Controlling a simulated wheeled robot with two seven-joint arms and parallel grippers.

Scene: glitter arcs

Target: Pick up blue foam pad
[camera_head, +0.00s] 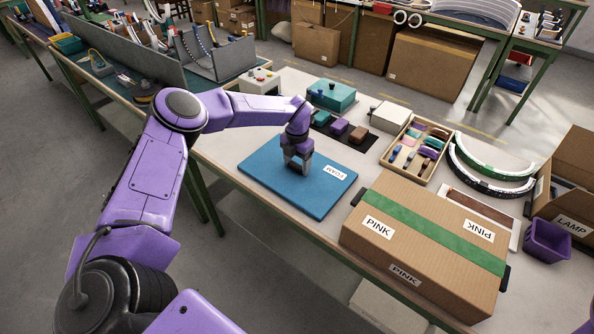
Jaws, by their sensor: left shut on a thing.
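The blue foam pad (265,178) lies flat on the table, with a white label reading FOAM near its right corner. My left gripper (297,170) points down onto the upper middle of the pad. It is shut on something. The fingertips meet the pad's surface, and the exact grip is hidden by the gripper body. I cannot tell any gap between the pad and the table. My right gripper does not show.
A large cardboard box (430,215) with a green band and PINK labels stands right of the pad. Behind are a dark mat with small blocks (338,127), a teal box (331,95) and a wooden tray (432,172). A purple bin (547,241) sits far right.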

